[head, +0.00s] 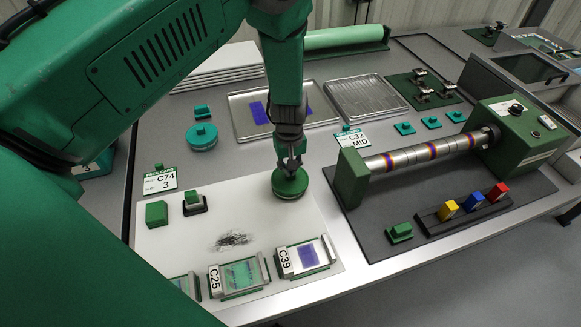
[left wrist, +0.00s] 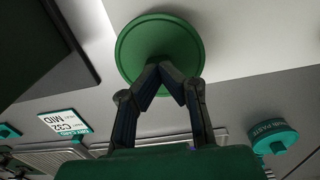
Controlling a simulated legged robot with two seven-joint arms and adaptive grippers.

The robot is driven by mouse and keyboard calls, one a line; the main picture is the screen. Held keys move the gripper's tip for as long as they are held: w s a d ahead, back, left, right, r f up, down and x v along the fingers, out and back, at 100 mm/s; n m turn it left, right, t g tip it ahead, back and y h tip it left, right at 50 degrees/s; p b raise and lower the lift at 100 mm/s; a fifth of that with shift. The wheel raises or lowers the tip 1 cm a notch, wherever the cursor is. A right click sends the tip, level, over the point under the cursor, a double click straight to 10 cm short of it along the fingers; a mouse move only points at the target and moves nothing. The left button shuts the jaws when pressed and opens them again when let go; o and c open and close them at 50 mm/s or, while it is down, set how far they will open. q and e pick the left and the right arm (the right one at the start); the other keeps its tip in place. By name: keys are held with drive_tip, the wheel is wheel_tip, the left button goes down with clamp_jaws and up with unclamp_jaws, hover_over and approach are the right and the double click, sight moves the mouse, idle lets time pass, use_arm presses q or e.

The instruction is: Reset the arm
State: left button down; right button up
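My left arm comes in from the left in the head view, and its dark left gripper (head: 289,163) points down over the white board. Directly under it is a round green disc (head: 290,185), which also shows in the left wrist view (left wrist: 133,52). The two fingers (left wrist: 160,72) come close together at the disc's middle and appear closed on its top, though the exact grip point is hidden by the fingers. I cannot tell whether the disc rests on the board or is slightly above it. My right gripper is in neither view.
The white board (head: 150,242) holds a dark smudge (head: 233,240), green blocks and labelled cards, including C25 (head: 240,275) and C39 (head: 305,257). A roller machine (head: 430,155) stands to the right. A teal round tin (head: 202,137) and a metal tray (head: 243,128) lie behind.

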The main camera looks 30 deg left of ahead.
use_arm(q)
drive_tip(key=shift+f, duration=0.3)
drive_tip(key=shift+r, duration=0.15)
drive_tip(key=shift+r+p, duration=2.75)
drive_tip(key=shift+r, duration=0.75)
drive_tip(key=shift+f, duration=0.1)
